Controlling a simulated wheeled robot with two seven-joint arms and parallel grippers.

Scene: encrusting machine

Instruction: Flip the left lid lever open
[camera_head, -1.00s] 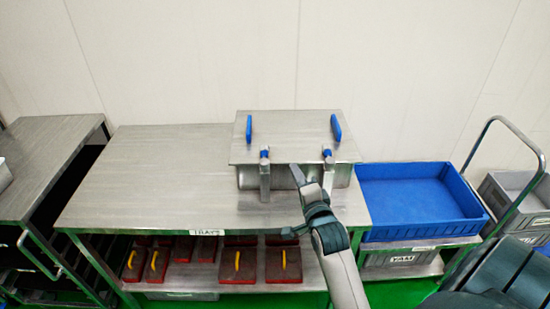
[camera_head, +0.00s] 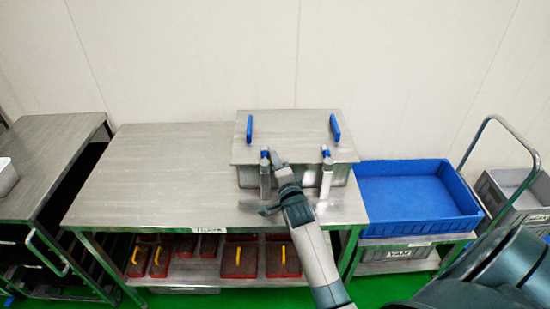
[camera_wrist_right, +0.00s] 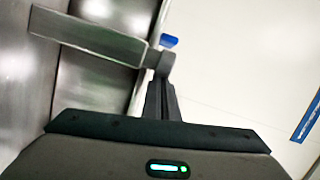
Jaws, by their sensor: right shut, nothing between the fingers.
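A steel box with a flat lid (camera_head: 290,135) stands on the steel table. Its left lid lever (camera_head: 265,182) is a metal bar with a blue tip, hanging upright against the box front. The right lever (camera_head: 326,182) hangs the same way. My right gripper (camera_head: 273,157) is shut and empty, its fingertips at the right side of the left lever's upper end, near the blue tip. In the right wrist view, a metal lever bar (camera_wrist_right: 90,36) lies close by the shut fingers (camera_wrist_right: 163,65); whether they touch is unclear. My left gripper is out of view.
Two blue handles (camera_head: 335,128) stand on the lid. The table top (camera_head: 150,175) left of the box is clear. A blue crate (camera_head: 415,200) sits to the right. Red-brown trays with yellow handles (camera_head: 238,260) lie on the shelf below.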

